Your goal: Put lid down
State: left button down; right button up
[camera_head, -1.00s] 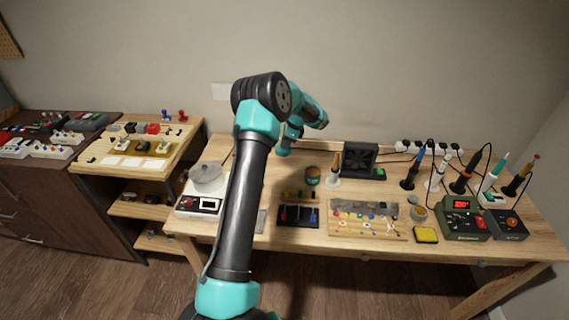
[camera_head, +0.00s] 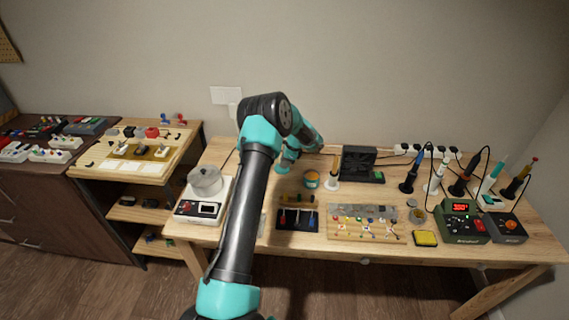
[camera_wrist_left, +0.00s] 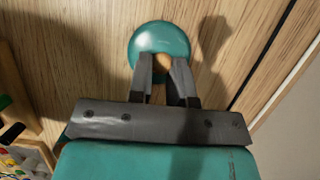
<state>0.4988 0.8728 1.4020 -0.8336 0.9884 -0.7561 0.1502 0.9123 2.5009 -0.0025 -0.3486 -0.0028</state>
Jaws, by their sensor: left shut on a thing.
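A round teal lid (camera_wrist_left: 146,42) with a small tan knob shows in the left wrist view, over the wood table top. My left gripper (camera_wrist_left: 163,66) is shut on the lid at its knob. In the head view my left gripper (camera_head: 285,165) is low over the back of the workbench, left of a small teal and orange jar (camera_head: 312,180). I cannot tell whether the lid touches the table. My right gripper is not in view.
A scale with a clear bowl (camera_head: 205,181) stands at the left of the bench (camera_head: 400,259). A black fan (camera_head: 358,163) and several upright tools are to the right. A tool tray (camera_head: 297,219) lies in front. Bare wood surrounds the lid in the wrist view.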

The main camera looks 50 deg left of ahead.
pick_arm(q)
jog(key=shift+f, duration=0.25)
jog(key=shift+f, duration=0.1)
jog(key=c, duration=1)
grip_release()
jog(key=shift+c, duration=0.2)
jog(key=v, duration=1.2)
